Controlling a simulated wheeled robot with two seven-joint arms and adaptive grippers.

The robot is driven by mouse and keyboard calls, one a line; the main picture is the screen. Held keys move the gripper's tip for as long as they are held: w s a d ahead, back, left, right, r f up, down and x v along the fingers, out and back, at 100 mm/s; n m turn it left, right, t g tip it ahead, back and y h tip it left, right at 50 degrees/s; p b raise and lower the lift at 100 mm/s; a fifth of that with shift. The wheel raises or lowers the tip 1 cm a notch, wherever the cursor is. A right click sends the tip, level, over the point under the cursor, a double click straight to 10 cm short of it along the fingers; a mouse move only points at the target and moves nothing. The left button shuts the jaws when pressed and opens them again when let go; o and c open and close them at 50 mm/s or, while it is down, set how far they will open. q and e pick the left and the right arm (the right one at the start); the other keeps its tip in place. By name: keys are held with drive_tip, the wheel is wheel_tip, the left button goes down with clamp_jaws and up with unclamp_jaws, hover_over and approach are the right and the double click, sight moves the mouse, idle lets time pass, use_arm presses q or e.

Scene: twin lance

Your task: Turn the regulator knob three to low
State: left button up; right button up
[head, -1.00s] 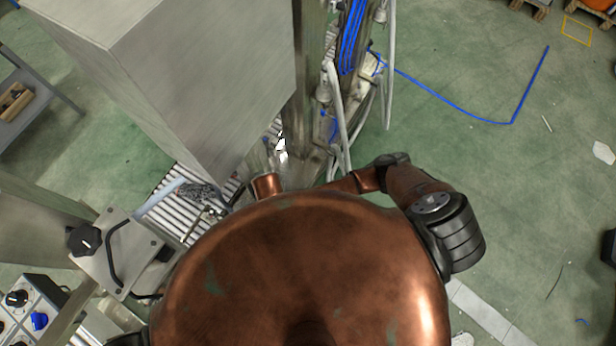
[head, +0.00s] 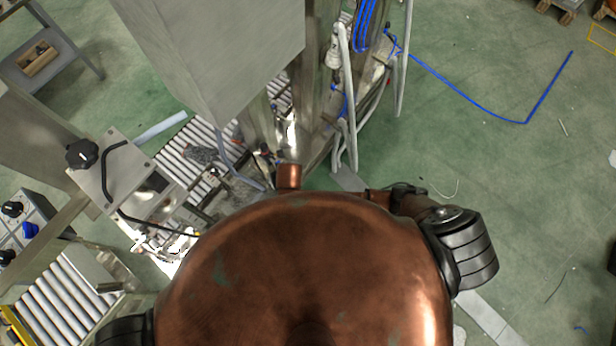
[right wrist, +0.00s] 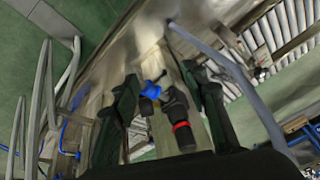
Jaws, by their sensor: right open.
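In the right wrist view, my right gripper (right wrist: 160,74) is open. A black cylindrical knob with a red ring (right wrist: 180,122) and a blue fitting (right wrist: 152,89) show between its fingers, beside a metal post. Nothing is visibly gripped, and I cannot tell the distance to the knob. I see no number on it, so I cannot tell whether it is regulator knob three or how it is set. The right gripper is hidden in the head view behind my body. My left gripper is in neither view.
In the head view, a large grey cabinet (head: 220,60) stands ahead, above a roller conveyor (head: 200,137). A plate with a black knob (head: 82,154) and a control box with a blue knob (head: 30,230) are at left. Pale hoses (head: 349,100) hang by the post. Green floor is open at right.

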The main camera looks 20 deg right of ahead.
use_arm(q)
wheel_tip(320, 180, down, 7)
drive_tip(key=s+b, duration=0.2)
drive_tip(key=b, duration=0.5)
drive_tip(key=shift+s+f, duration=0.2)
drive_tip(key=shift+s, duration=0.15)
use_arm(e)
drive_tip(key=s+d+f, duration=0.1)
drive_tip(key=d+f, duration=0.2)
drive_tip(key=f, duration=0.4)
drive_tip(key=s+d+f, duration=0.1)
drive_tip(key=d+f, duration=0.3)
drive_tip(key=f, duration=0.3)
drive_tip(key=s+d+f+g, duration=0.1)
drive_tip(key=d+f, duration=0.2)
drive_tip(key=f, duration=0.4)
drive_tip(key=shift+d+f, duration=0.15)
drive_tip(key=shift+f, duration=0.15)
